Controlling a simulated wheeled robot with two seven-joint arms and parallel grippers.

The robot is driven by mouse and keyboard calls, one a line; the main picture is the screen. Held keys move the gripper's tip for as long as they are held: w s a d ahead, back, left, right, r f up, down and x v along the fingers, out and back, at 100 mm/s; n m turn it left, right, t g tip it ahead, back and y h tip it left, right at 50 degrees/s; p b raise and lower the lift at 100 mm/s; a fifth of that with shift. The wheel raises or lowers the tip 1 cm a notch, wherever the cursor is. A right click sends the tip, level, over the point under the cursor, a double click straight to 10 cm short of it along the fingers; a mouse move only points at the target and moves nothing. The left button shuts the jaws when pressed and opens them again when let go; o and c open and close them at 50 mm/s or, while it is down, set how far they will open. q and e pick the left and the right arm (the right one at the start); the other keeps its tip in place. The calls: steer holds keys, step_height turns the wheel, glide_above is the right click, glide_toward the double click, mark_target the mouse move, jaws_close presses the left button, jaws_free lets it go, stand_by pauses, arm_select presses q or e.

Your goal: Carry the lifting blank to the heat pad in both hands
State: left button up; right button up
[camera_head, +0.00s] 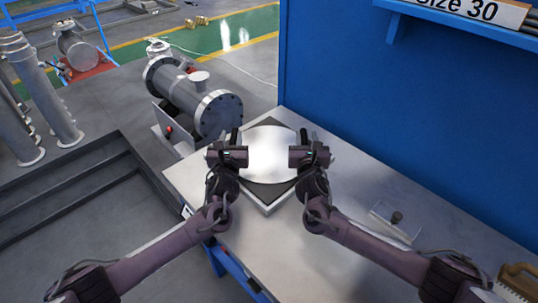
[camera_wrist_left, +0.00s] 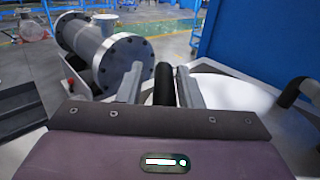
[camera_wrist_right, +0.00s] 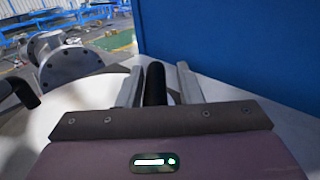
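The blank (camera_head: 268,154) is a pale round disc with a dark upright handle at its left and right sides. It lies over a dark square pad (camera_head: 284,188), whose corners show around it; I cannot tell whether this is the heat pad. My left gripper (camera_head: 232,140) is at the left handle, a black bar (camera_wrist_left: 164,86) between its fingers. My right gripper (camera_head: 308,139) is at the right handle, also a black bar (camera_wrist_right: 155,84) between its fingers. Gaps show beside both bars, so both grippers look open around them. Whether the disc touches the pad is hidden.
A small fixture with a dark knob (camera_head: 397,217) stands there. A brush (camera_head: 518,280) lies at the lower right corner. A blue wall (camera_head: 380,110) rises behind. A flanged shell (camera_head: 195,97) stands beyond the left edge.

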arm_select(q)
steer(key=shift+o, duration=0.9)
steer(key=shift+s+d+r, duration=0.15)
steer(key=shift+s+r, duration=0.05)
arm_select(e)
steer(key=shift+o, duration=0.9)
steer(key=shift+s+a+r, duration=0.15)
steer(key=shift+s+r, duration=0.05)
arm_select(q)
steer(key=shift+d+f, duration=0.1)
steer(key=shift+f, duration=0.05)
arm_select(e)
steer(key=shift+w+f, duration=0.1)
steer(key=shift+w, duration=0.05)
steer(key=shift+a, duration=0.1)
steer(key=shift+s, duration=0.65)
arm_select(q)
steer(key=s, duration=1.2)
steer(key=shift+a, duration=0.2)
arm_select(e)
steer(key=s, duration=1.1)
steer(key=shift+a, duration=0.15)
